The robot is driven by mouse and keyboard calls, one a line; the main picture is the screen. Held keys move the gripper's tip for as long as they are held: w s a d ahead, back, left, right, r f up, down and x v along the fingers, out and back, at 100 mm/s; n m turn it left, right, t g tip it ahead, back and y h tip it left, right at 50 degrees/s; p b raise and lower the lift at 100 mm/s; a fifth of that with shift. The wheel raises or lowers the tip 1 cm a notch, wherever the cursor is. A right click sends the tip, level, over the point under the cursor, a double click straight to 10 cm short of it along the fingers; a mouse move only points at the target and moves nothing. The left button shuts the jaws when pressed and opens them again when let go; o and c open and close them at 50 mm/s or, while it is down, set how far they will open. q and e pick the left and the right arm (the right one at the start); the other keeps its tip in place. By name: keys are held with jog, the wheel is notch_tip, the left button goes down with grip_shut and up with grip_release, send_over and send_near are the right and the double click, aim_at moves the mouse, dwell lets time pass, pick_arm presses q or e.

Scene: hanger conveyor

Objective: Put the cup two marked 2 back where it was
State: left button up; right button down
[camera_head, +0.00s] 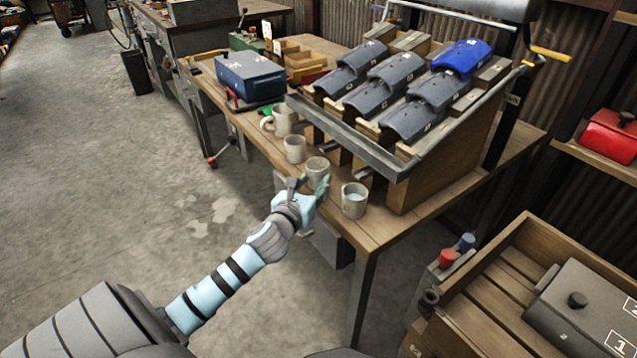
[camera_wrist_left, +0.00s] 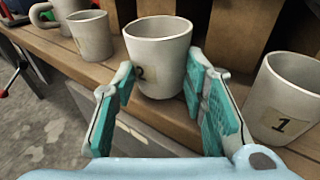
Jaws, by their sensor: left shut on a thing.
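The cup marked 2 (camera_head: 317,167) is a grey-beige cup, upright at the front edge of the wooden bench. It also shows in the left wrist view (camera_wrist_left: 158,50), its 2 label partly covered by a finger. My left gripper (camera_head: 311,190) is shut on it, with teal finger pads on both sides in the left wrist view (camera_wrist_left: 165,100). I cannot tell whether its base touches the bench. The cup marked 1 (camera_head: 354,202) stands to its right, apart from it. Another labelled cup (camera_head: 295,149) stands to its left. My right gripper is not in view.
A handled jug (camera_head: 281,120) stands farther left on the bench (camera_head: 395,219). A sloped rack (camera_head: 440,160) with grey and blue covers rises close behind the cups. A blue box (camera_head: 250,76) sits at the far left. A wooden crate (camera_head: 482,258) is at right front.

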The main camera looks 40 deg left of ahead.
aim_at(315, 185)
pick_arm(q)
jog(key=x, duration=0.3)
jog(key=shift+w+f+b, duration=0.25)
jog(key=shift+w+b, duration=0.1)
jog(key=o, duration=1.2)
jog(key=shift+f, duration=0.1)
jog(key=shift+s, duration=0.1)
